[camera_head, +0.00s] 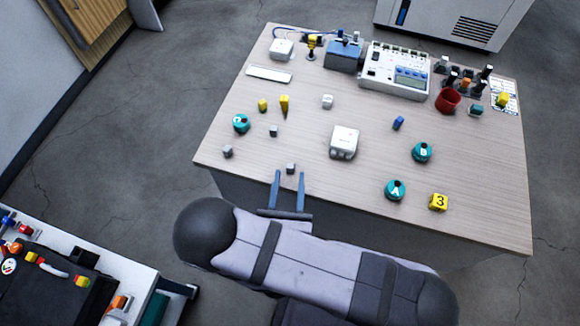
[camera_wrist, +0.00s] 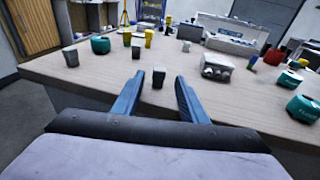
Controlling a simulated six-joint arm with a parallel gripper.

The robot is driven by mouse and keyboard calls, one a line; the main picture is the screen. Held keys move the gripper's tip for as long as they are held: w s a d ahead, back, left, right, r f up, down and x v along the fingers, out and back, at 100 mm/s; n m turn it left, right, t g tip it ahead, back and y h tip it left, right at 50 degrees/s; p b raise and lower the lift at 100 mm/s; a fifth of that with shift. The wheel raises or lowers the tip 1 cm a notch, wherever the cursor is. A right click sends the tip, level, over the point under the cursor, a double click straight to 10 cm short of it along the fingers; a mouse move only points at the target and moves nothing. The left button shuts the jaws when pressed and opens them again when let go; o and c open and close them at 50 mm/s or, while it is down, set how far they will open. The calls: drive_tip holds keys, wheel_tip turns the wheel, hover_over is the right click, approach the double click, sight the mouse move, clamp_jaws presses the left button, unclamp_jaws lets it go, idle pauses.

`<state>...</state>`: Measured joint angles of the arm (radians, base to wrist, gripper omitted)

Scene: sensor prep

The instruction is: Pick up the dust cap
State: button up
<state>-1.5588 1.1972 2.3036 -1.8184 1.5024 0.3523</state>
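Several small grey pieces lie on the table; I cannot tell for certain which is the dust cap. One grey cap-like piece (camera_head: 291,168) sits near the front edge of the table, and it shows in the wrist view (camera_wrist: 158,78) between the lines of my fingers. Another grey piece (camera_head: 228,151) is at the left edge, and a third (camera_head: 273,130) is farther back. My gripper (camera_head: 289,174) is open and empty, its two blue fingers pointing at the nearest grey piece. In the wrist view my gripper (camera_wrist: 160,82) shows a finger on each side of it; contact is not visible.
The wooden table (camera_head: 230,150) holds a white box (camera_head: 344,142), teal round containers (camera_head: 422,152), a yellow block (camera_head: 439,202), yellow pieces (camera_head: 263,105) and a blue piece (camera_head: 398,122). A red cup (camera_head: 447,100) and a white instrument (camera_head: 395,72) stand at the back.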

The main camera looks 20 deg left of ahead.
sight(290, 171)
drive_tip(key=shift+b+x, duration=0.35)
drive_tip(key=shift+x, duration=2)
drive_tip(key=shift+a, duration=0.1)
clamp_jaws()
